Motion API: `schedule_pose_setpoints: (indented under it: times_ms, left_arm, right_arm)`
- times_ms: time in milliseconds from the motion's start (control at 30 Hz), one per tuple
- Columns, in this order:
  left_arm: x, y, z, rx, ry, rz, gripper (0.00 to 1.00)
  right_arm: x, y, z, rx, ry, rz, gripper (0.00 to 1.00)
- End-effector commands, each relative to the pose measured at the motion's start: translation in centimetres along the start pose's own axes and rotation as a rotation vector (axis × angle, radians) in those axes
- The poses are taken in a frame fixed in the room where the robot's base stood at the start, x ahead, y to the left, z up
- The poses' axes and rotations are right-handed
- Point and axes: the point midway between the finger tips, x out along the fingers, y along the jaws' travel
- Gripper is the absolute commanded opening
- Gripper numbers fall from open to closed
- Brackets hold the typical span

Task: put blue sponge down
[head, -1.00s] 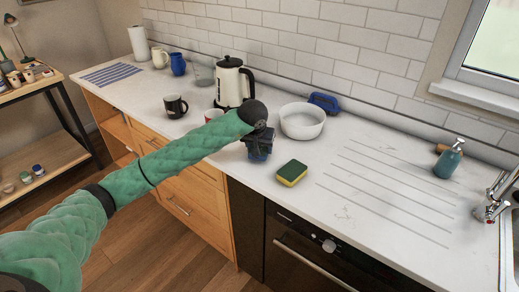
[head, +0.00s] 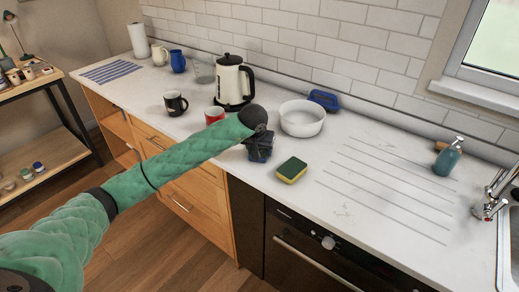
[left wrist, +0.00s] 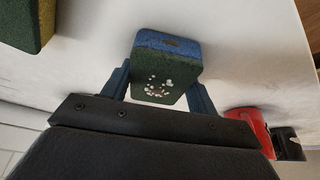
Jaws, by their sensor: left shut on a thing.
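My left gripper (head: 260,147) is shut on the blue sponge and holds it at the front part of the counter. In the left wrist view, the blue sponge (left wrist: 166,68) sits between the two dark fingers. It has a blue layer and a dark green face with white specks. In the head view it is mostly hidden by the gripper. It is low over the white counter (head: 350,165); I cannot tell whether it touches. My right gripper is not in view.
A yellow and green sponge (head: 292,169) lies just right of the gripper. A red mug (head: 214,115) and kettle (head: 233,82) are to the left. The counter farther right is mostly clear.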

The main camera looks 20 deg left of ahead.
Motion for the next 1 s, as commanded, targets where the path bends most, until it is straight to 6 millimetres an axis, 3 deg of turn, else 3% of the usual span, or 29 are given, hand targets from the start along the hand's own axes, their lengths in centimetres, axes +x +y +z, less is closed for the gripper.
schedule_pose_setpoints:
  times_ms: [67,100,200,633,833,933,1000]
  left_arm:
    - [0.1,0.0,0.0,0.0,0.0,0.0,0.51]
    - [0.0,0.0,0.0,0.0,0.0,0.0,0.67]
    - [0.0,0.0,0.0,0.0,0.0,0.0,0.81]
    - [-0.1,0.0,-0.1,0.0,0.0,0.0,0.81]
    - [-0.8,0.0,-0.1,0.001,0.002,0.0,0.81]
    - [-1.4,0.0,-0.1,0.0,0.003,0.0,0.81]
    - [-1.9,-0.1,-0.1,-0.001,0.002,-0.001,0.81]
  right_arm:
    - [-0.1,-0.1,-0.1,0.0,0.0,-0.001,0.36]
    - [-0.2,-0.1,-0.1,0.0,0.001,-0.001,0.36]
    - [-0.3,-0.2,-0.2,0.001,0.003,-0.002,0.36]
    - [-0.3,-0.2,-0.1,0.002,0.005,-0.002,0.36]
    - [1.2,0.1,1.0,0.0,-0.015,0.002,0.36]
    - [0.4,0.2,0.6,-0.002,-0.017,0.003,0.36]
    - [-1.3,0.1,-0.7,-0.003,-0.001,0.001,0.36]
